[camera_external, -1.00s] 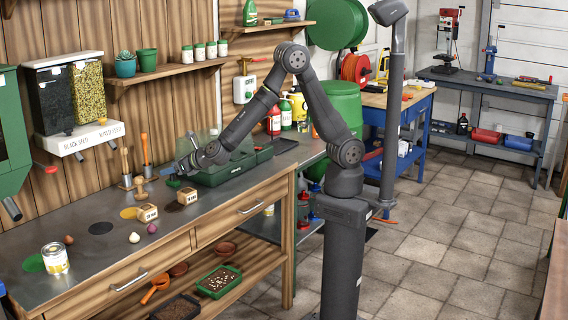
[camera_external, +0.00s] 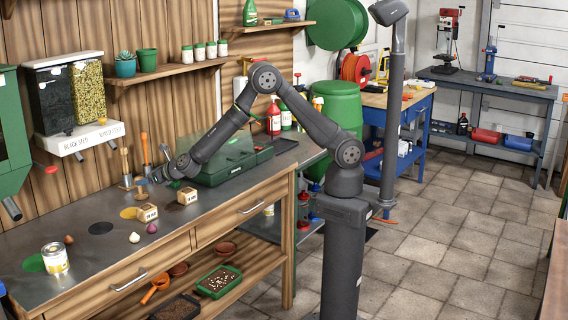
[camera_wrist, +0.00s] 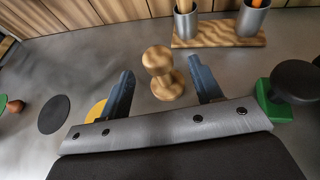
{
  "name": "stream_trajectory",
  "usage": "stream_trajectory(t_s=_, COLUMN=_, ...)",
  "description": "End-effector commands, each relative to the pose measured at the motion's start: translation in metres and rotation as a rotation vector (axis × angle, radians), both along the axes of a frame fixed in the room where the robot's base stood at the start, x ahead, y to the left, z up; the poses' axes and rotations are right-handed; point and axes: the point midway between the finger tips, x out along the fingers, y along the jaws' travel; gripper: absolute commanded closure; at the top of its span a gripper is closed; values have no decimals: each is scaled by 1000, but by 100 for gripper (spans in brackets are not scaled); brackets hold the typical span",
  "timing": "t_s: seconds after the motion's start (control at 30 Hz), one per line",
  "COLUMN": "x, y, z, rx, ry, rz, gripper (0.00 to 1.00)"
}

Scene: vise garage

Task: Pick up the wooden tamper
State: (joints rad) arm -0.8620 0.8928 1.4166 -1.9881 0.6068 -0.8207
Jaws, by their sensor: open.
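The wooden tamper (camera_wrist: 160,68) is a light turned piece with a round knob and a wider base. It stands upright on the grey metal bench top (camera_wrist: 100,60). In the wrist view my gripper (camera_wrist: 165,80) is open, with one blue-grey finger on each side of the tamper and a gap between the tamper and both fingers.
A wooden holder with metal cups (camera_wrist: 218,33) stands just behind the tamper. A green block with a dark round knob (camera_wrist: 282,95) is close to the right finger. Small labelled wooden blocks (camera_external: 147,213) lie nearby. The front bench has free room.

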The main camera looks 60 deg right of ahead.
Motion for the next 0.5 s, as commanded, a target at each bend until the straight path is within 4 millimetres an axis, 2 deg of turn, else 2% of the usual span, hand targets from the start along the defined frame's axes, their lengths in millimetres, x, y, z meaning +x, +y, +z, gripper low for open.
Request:
stream_trajectory(t_s=0.23, x=33, y=10, z=-13, rx=1, ry=0, rz=-1, gripper=41)
stream_trajectory(t_s=0.5, x=39, y=13, z=-16, rx=1, ry=1, rz=1, gripper=41)
